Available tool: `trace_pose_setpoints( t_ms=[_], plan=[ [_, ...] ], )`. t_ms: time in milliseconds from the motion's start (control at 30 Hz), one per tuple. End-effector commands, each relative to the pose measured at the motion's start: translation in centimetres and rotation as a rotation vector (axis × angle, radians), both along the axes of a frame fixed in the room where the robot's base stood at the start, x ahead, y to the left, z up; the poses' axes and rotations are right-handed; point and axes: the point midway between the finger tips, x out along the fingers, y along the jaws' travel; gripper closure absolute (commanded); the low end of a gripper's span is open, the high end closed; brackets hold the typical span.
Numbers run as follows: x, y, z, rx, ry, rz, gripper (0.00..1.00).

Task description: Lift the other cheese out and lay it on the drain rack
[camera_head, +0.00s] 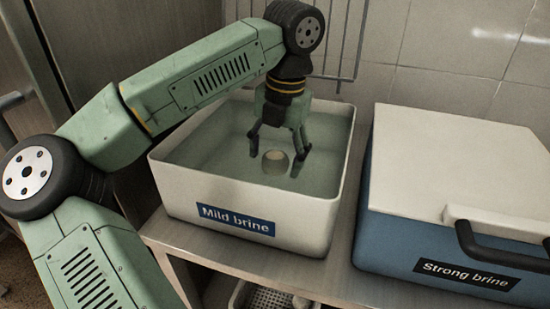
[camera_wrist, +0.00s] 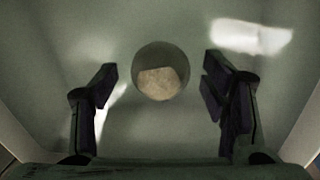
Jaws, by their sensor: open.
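A small round pale cheese (camera_head: 275,162) sits in the liquid of the white tub (camera_head: 245,199) labelled "Mild brine". In the wrist view the cheese (camera_wrist: 160,84) lies between and beyond the fingers, with a pale upper face and a darker surround. My gripper (camera_head: 279,151) reaches down into the tub over the cheese, one finger on each side. In the wrist view my gripper (camera_wrist: 158,95) is open and empty, with a gap between each finger and the cheese. I cannot tell how deep the fingertips are. No drain rack can be made out for certain.
A blue box (camera_head: 400,230) labelled "Strong brine", with a white lid (camera_head: 455,150) and dark handle (camera_head: 490,245), stands to the right. A perforated white basket (camera_head: 268,298) shows partly below the bench (camera_head: 200,247). A wire rack (camera_head: 335,40) stands against the tiled wall behind the tub.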

Motion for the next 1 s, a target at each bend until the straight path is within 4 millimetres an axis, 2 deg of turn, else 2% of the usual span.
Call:
trace_pose_setpoints(
  t_ms=[133, 400, 1000],
  plan=[
    [0.1, 0.1, -1.4, 0.0, 0.002, -0.002, 0.33],
    [0.1, 0.1, -1.6, 0.0, -0.001, -0.001, 0.34],
    [0.1, 0.1, -1.6, 0.0, -0.001, -0.001, 0.74]
  ],
)
